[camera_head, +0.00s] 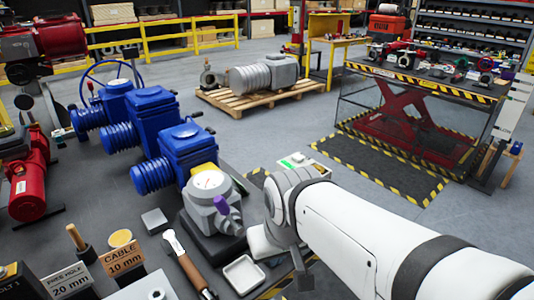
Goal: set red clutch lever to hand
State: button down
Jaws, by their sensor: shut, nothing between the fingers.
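A small red piece (90,87) stands by the blue handwheel (84,76) at the back left. It may be the red clutch lever, but it is too small to tell, and I cannot read its setting. Several blue actuators (187,148) stand in a row on the bench. A grey actuator (208,190) with a round dial and a purple lever (222,205) stands in front of them. My white arm reaches in from the lower right. My gripper (303,278) points down at its end, shut and empty, right of the grey actuator and far from the red piece.
A hammer-like tool with a wooden handle (190,268), a small white tray (243,274) and labelled blocks (122,260) lie at the bench front. Red actuators (30,185) stand at the left. A striped lift table (425,84) and a pallet (262,98) are beyond.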

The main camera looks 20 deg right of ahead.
aim_at(89, 83)
jog(key=z, duration=0.8)
jog(key=k, duration=1.25)
jog(key=z, duration=1)
jog(key=i, duration=2)
jog(key=u, duration=0.45)
jog(key=i, duration=1.7)
jog(key=u, duration=0.4)
jog(key=i, duration=2)
jog(key=u, duration=1)
jog(key=i, duration=1.55)
jog(key=u, duration=1.7)
jog(key=i, duration=1.15)
jog(key=u, duration=0.65)
